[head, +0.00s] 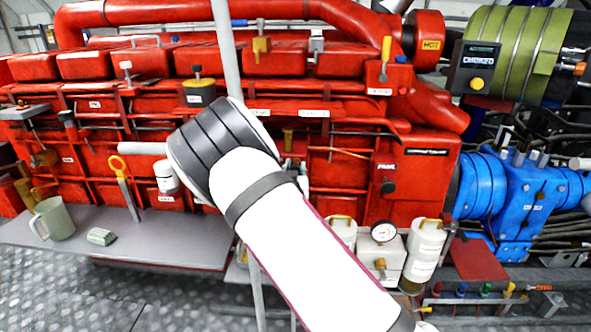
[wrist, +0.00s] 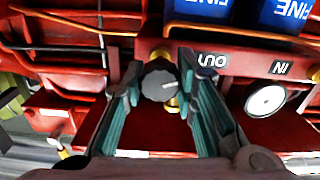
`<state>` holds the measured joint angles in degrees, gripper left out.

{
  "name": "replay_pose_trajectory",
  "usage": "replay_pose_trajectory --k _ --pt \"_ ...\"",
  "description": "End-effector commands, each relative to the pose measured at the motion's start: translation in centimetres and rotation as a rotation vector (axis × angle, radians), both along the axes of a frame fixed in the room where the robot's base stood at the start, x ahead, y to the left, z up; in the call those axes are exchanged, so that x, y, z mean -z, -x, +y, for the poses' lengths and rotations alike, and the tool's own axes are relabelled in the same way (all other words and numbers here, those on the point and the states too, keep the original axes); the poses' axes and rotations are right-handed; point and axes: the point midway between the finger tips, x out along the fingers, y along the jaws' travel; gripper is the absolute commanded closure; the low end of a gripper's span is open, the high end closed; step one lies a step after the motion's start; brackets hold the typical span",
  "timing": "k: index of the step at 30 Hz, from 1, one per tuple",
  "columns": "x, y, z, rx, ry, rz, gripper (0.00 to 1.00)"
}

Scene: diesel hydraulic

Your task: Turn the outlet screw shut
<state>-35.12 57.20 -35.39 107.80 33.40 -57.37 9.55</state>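In the wrist view a dark grey round knob (wrist: 160,82) with a white pointer line sits on a brass fitting, beside a label (wrist: 211,60) that looks like an inverted "OUT". I take this knob for the outlet screw. My gripper (wrist: 160,88) has its two teal-padded fingers spread, one on each side of the knob. A narrow gap seems to show on both sides; contact is hard to tell. In the head view my arm covers the gripper and the knob.
An "IN" label (wrist: 280,68) and a round white disc (wrist: 266,101) lie right of the knob. Blue "FINE" canisters (wrist: 202,8) stand above. The head view shows a red engine (head: 350,65), a pressure gauge (head: 383,231) and a grey bench (head: 160,240) with a mug (head: 55,219).

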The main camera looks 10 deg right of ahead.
Motion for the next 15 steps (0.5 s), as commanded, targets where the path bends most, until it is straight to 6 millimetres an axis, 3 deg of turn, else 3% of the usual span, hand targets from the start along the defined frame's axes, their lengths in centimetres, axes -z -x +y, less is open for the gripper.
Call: replay_pose_trajectory --k 15 --pt "-0.02 -0.05 -0.13 0.001 -0.128 -0.043 1.0"
